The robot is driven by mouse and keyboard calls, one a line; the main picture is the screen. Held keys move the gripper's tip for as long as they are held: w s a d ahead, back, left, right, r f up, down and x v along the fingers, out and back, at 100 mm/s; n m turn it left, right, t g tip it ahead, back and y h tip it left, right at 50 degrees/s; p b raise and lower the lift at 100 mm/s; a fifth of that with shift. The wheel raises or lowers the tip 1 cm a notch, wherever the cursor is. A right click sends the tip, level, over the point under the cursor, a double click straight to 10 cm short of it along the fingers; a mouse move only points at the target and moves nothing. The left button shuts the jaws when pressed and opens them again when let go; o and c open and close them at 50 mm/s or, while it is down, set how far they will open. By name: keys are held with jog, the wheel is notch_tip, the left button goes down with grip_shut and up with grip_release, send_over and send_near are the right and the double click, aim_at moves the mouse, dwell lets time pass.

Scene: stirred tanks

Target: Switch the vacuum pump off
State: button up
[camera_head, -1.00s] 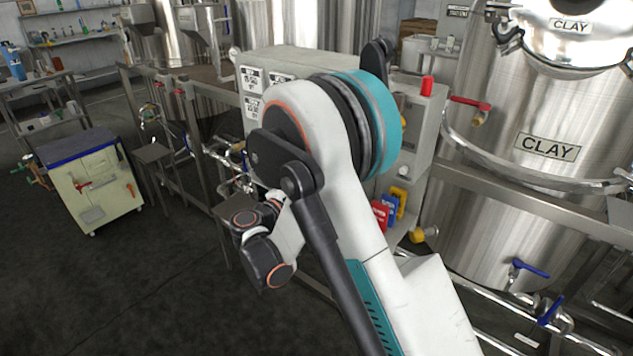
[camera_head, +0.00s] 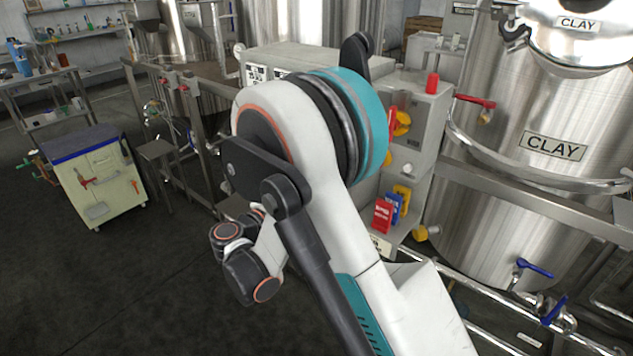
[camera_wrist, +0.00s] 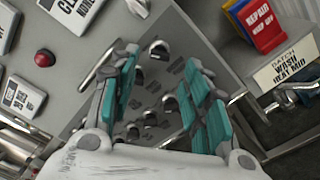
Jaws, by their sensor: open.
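I cannot pick out the vacuum pump or its switch for certain. A grey control cabinet (camera_head: 412,100) stands behind my arm in the head view, with a red and yellow switch (camera_head: 400,123) on its right part. In the wrist view, a grey panel (camera_wrist: 222,40) fills the middle, with a red round button (camera_wrist: 45,58) at left. My gripper (camera_wrist: 165,78) is open, its teal fingers apart before the panel. Several small metal hook-like parts show between and behind the fingers. I see nothing held. In the head view my arm hides the gripper and much of the cabinet.
A steel tank marked CLAY (camera_head: 480,170) and pipework stand at right. A cream cart (camera_head: 98,180) stands at left. The floor at front left is clear.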

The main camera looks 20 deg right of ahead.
jog(key=v, duration=0.6)
jog(key=shift+d, duration=0.1)
